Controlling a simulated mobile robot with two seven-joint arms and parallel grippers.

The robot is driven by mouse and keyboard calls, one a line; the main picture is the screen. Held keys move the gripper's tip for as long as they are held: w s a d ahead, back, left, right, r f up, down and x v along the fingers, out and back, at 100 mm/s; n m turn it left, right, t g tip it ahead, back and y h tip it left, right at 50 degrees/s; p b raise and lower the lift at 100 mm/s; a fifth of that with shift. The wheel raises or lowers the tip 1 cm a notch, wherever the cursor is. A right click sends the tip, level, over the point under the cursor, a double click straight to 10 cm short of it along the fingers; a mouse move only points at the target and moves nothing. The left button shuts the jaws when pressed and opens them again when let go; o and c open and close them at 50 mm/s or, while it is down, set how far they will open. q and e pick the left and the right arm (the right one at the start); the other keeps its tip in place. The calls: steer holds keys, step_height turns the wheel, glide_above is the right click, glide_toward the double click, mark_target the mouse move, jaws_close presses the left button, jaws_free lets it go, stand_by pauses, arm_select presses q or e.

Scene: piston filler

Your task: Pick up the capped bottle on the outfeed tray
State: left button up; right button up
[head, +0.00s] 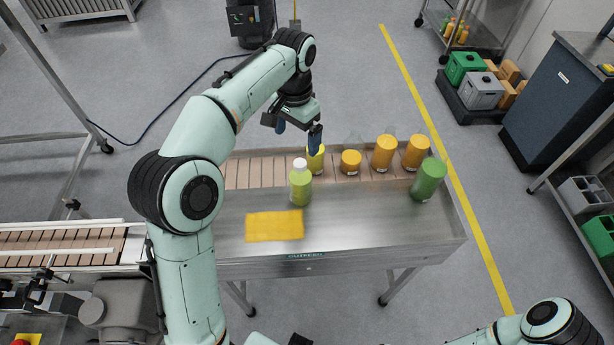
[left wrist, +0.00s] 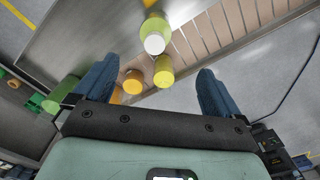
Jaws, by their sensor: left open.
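The capped bottle (head: 301,186), yellow-green with a white cap, stands upright on the outfeed tray (head: 345,235). In the left wrist view the capped bottle (left wrist: 156,28) is beyond the fingertips, cap towards the camera. My left gripper (head: 298,135) is open and empty, above and behind the capped bottle, apart from it. Its two blue fingers also show in the left wrist view (left wrist: 156,87). My right arm shows only at the bottom right of the head view; its gripper is out of the picture.
A yellow bottle (head: 315,159) stands just behind the capped one. Several orange bottles (head: 384,153) and a green bottle (head: 428,180) stand to the right. A yellow cloth (head: 274,225) lies flat in front. The tray's front middle is clear.

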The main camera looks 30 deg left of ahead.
mark_target(300, 163)
arm_select(q)
steer(key=f, duration=0.2)
steer(key=f+b, duration=0.1)
steer(key=f, duration=0.3)
steer(key=shift+s+f, duration=0.3)
steer(key=shift+s, duration=0.1)
steer(key=shift+w+f, duration=0.15)
steer(key=shift+f, duration=0.35)
steer(key=f, duration=0.1)
steer(key=f+b, duration=0.1)
steer(key=f, duration=0.2)
steer(key=shift+w+d+f, duration=0.1)
steer(key=shift+d+f, duration=0.3)
steer(key=c, duration=1.7)
jaws_close()
arm_select(e)
steer(key=s+f, duration=0.2)
steer(key=f, duration=0.1)
steer(key=shift+s+f, duration=0.15)
steer(key=shift+s, duration=0.15)
arm_select(q)
steer(key=shift+r, duration=0.15)
